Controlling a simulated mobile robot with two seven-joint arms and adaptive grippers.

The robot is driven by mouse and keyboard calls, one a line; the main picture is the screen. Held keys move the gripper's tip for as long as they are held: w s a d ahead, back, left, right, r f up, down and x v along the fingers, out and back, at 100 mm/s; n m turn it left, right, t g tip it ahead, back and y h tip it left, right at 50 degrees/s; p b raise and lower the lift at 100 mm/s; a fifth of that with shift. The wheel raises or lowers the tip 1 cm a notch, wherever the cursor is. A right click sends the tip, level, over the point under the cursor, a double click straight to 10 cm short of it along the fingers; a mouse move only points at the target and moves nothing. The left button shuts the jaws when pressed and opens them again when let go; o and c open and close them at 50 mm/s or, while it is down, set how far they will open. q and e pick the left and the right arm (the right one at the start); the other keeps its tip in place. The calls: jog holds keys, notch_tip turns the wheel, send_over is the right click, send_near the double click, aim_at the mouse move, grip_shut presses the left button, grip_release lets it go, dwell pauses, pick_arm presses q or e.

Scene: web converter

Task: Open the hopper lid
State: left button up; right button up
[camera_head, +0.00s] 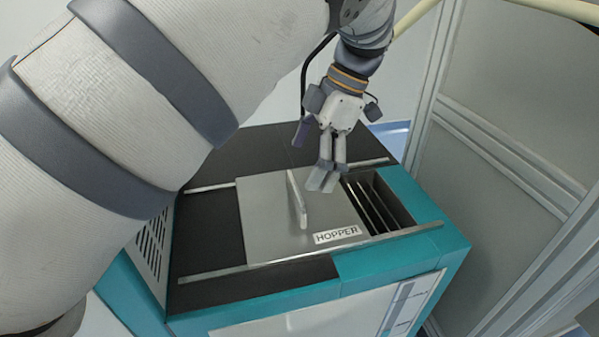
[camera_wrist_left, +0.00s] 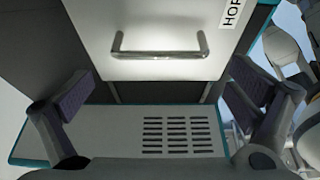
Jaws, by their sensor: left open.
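The hopper lid (camera_head: 265,215) is a flat light-grey plate with a "HOPPER" label, lying between two metal rails on top of a teal and black machine. An upright handle (camera_head: 297,200) stands on it. To the right of the lid, a dark slotted opening (camera_head: 375,205) is uncovered. My left gripper (camera_head: 326,178) is above the lid, just right of and behind the handle in the head view. In the left wrist view the gripper (camera_wrist_left: 160,95) has its fingers wide apart and empty, and the handle (camera_wrist_left: 160,53) is a metal bar ahead between them, apart from both.
The metal rails (camera_head: 310,255) run along the front and back of the lid. A grey framed panel (camera_head: 500,160) stands close at the right of the machine. The machine's side has vent slots (camera_wrist_left: 178,134). The black top left of the lid is clear.

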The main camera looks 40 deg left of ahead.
aim_at(297, 187)
pick_arm(q)
jog(key=shift+x, duration=1.7)
jog(key=shift+c, duration=0.2)
jog(key=shift+d, duration=0.1)
grip_shut()
